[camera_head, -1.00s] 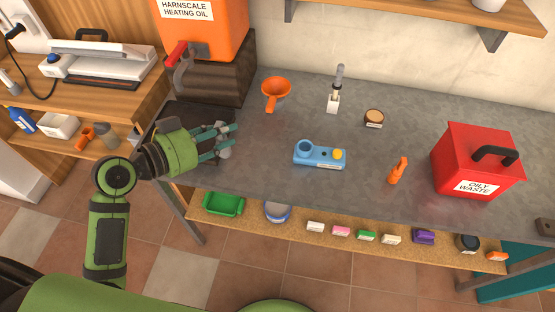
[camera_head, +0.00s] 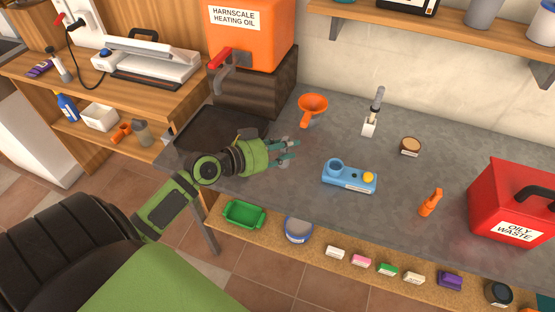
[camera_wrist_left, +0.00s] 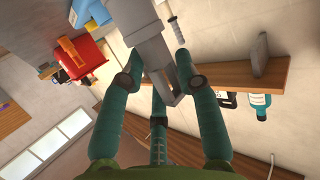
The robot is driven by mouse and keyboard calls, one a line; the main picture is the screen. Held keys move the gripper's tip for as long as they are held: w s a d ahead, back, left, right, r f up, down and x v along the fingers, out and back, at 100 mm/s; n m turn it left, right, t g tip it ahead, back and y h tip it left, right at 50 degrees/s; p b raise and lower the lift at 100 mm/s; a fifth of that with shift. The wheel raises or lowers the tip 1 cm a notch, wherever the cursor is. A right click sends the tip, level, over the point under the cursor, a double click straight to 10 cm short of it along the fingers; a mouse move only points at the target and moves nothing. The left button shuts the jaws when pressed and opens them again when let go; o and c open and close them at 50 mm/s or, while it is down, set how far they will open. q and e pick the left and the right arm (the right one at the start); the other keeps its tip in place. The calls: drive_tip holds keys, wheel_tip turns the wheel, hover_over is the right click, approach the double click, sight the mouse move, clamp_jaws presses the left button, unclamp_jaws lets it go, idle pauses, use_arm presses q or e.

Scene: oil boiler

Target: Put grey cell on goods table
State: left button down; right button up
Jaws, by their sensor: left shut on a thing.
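My left gripper (camera_head: 287,153) is over the left part of the grey-topped table (camera_head: 300,185), left of the blue device. In the left wrist view its teal fingers (camera_wrist_left: 158,80) are closed around a grey, blocky object (camera_wrist_left: 148,35), which looks like the grey cell. In the head view the fingers mostly hide this object. I cannot tell from the frames which table is the goods table. My right gripper is not in view.
A blue device (camera_head: 350,177), orange funnel (camera_head: 313,104), syringe-like tool (camera_head: 372,112), small round jar (camera_head: 410,146), orange item (camera_head: 430,203) and red oily waste bin (camera_head: 515,200) stand on the grey table. A wooden bench (camera_head: 85,85) with a machine (camera_head: 145,60) is at left.

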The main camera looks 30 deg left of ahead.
use_arm(q)
drive_tip(key=shift+a+f, duration=0.4)
drive_tip(key=shift+f, duration=0.5)
drive_tip(key=shift+a+f, duration=0.45)
drive_tip(key=shift+f, duration=0.5)
drive_tip(key=shift+a+f, duration=0.4)
drive_tip(key=shift+f, duration=0.5)
drive_tip(key=shift+b, duration=0.3)
drive_tip(key=shift+f, duration=0.1)
drive_tip(key=c, duration=0.9)
unclamp_jaws()
